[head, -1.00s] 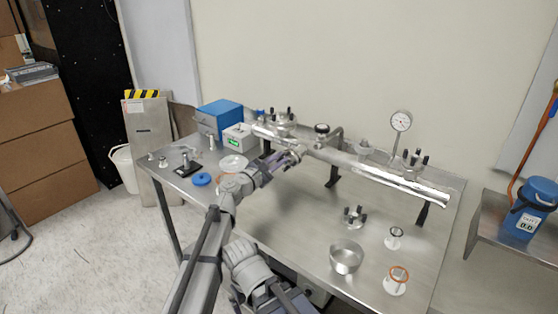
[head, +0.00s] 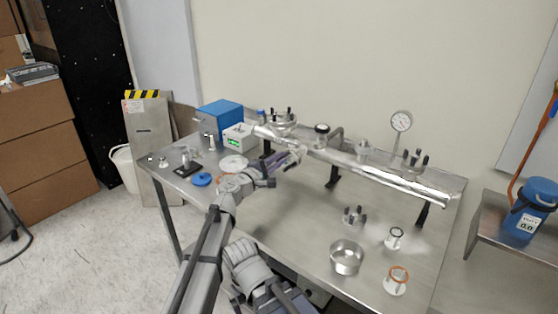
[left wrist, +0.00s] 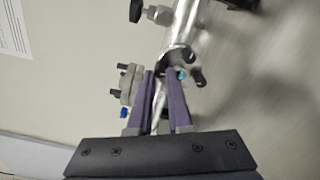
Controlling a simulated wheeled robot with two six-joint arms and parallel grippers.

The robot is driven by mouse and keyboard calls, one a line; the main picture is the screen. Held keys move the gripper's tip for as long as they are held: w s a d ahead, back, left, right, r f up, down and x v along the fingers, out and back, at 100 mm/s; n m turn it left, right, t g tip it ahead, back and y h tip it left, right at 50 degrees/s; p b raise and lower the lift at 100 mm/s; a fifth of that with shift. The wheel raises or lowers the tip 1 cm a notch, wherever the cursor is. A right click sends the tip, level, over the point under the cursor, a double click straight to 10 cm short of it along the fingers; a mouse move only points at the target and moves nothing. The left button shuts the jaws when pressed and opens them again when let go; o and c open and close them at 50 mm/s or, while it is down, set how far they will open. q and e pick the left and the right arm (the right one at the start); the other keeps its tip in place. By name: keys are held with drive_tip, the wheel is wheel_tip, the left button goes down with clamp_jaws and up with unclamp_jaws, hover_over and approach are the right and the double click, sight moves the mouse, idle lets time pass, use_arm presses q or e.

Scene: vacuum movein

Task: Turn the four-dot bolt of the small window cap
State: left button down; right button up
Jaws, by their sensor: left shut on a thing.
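My left gripper (head: 288,158) reaches the near side of the long silvery tube (head: 370,177), towards its left end. In the left wrist view its two purple fingers (left wrist: 160,74) are closed in on a small dark bolt, mostly hidden between the tips. The fingers lie at the tube's end fitting (left wrist: 178,54), which I take for the small window cap. Another dark bolt (left wrist: 197,78) and a teal spot (left wrist: 181,73) show beside the right fingertip. The dot marks are too small and blurred to read. My right gripper is not in view.
A flange with dark bolts (left wrist: 127,82) stands close left of the fingers. The dial gauge (head: 401,121) rises from the tube. A metal bowl (head: 346,259), a bolted cap (head: 354,215) and ring fittings (head: 396,280) lie on the table's right.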

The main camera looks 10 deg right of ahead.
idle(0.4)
use_arm(q)
drive_tip(key=c, duration=0.8)
unclamp_jaws()
drive_tip(key=shift+c, duration=0.2)
drive_tip(key=v, duration=0.7)
drive_tip(key=shift+s+a, duration=0.25)
drive_tip(key=shift+a, duration=0.05)
